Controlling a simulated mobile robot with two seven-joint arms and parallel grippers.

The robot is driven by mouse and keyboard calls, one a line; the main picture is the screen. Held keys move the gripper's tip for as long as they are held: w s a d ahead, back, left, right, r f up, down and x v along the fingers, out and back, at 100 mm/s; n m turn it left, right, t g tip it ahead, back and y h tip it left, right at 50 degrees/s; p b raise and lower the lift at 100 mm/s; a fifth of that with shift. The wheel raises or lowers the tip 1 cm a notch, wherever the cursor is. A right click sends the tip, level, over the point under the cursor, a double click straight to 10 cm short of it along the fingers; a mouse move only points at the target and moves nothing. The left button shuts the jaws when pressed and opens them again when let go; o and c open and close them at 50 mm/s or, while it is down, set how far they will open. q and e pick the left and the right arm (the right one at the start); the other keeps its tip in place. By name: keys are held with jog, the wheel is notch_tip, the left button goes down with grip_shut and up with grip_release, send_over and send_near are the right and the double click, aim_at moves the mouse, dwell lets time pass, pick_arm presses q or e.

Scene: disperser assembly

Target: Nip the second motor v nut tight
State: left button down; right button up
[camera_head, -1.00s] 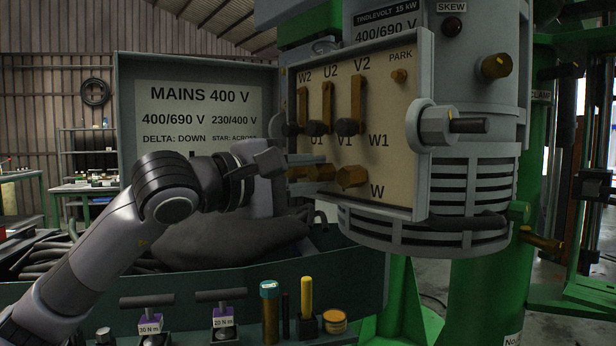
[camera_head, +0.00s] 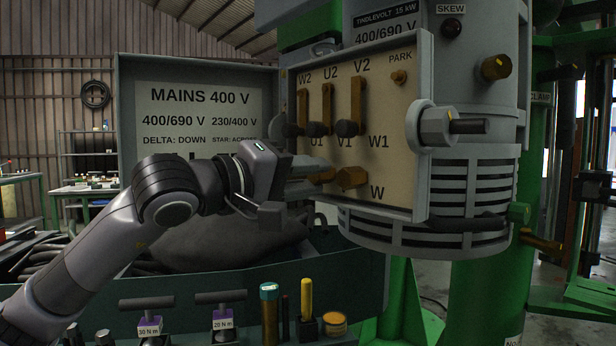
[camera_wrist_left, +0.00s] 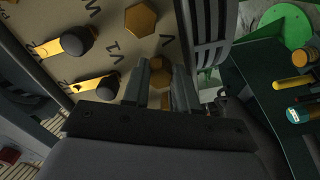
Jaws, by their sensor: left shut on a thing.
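The motor's terminal board (camera_head: 395,130) is a cream plate with brass nuts along its lower row. The V nut (camera_head: 325,175), a brass hexagon left of the W nut (camera_head: 351,178), is partly covered by my left gripper (camera_head: 314,177). In the left wrist view the V nut (camera_wrist_left: 160,74) sits between the two grey fingers (camera_wrist_left: 160,82), which are shut on it. The W nut (camera_wrist_left: 140,20) is bare beyond them. My right gripper is out of view.
Brass links (camera_head: 356,98) with dark knobs stand just above the lower nuts. Below, a bench holds torque tools (camera_head: 222,315) and a yellow-capped piece (camera_head: 306,294). A mains panel (camera_head: 200,105) stands behind my arm.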

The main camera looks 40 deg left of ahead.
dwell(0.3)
pick_arm(q)
jog(key=c, duration=0.9)
grip_release()
jog(key=shift+s, duration=0.1)
jog(key=shift+b+v, duration=1.3)
jog(key=shift+v, duration=2.15)
